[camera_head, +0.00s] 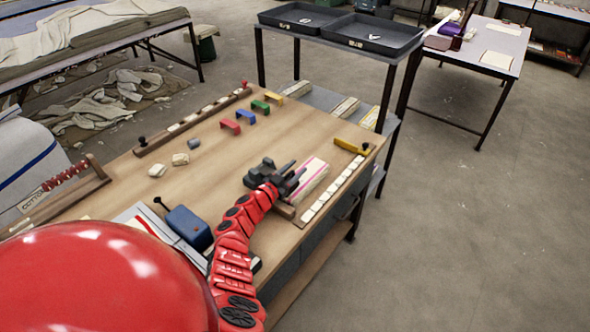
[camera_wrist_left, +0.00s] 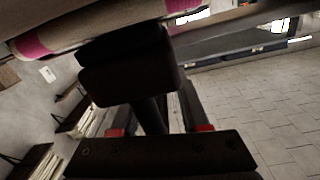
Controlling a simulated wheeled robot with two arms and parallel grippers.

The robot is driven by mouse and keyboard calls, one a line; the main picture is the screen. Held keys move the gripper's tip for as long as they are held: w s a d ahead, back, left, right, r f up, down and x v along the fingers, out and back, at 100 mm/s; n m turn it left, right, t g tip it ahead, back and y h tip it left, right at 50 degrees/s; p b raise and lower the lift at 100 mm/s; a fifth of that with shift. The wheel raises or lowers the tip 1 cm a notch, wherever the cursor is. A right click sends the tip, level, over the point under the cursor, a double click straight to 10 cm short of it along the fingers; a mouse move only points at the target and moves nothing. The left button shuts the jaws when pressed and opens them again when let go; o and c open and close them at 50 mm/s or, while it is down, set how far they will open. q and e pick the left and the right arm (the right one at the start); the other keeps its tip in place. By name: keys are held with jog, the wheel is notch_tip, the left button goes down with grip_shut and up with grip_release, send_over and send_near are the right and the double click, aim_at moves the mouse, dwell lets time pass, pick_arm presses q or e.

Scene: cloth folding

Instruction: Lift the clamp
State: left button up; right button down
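My left gripper (camera_head: 284,175) is over the right part of the wooden table, beside the folded cloth with a pink stripe (camera_head: 312,180). A dark block on a stem (camera_wrist_left: 130,72) fills the middle of the left wrist view, in front of the gripper's dark body; it may be the clamp, but I cannot be sure. Cloth with pink edges (camera_wrist_left: 85,28) is close above the block. In the head view the dark parts at the gripper merge, so its opening and any hold are unclear. My right gripper is in neither view.
Small red (camera_head: 231,126), blue (camera_head: 245,116), green (camera_head: 260,106) and yellow (camera_head: 274,96) brackets line the table's back. A yellow bracket (camera_head: 351,147) is at the right corner. A blue box (camera_head: 188,226) stands near my arm. Black trays (camera_head: 371,36) are behind. The table middle is mostly clear.

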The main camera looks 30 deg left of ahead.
pick_arm(q)
grip_shut()
jog(key=shift+r, duration=0.15)
dwell(1.0)
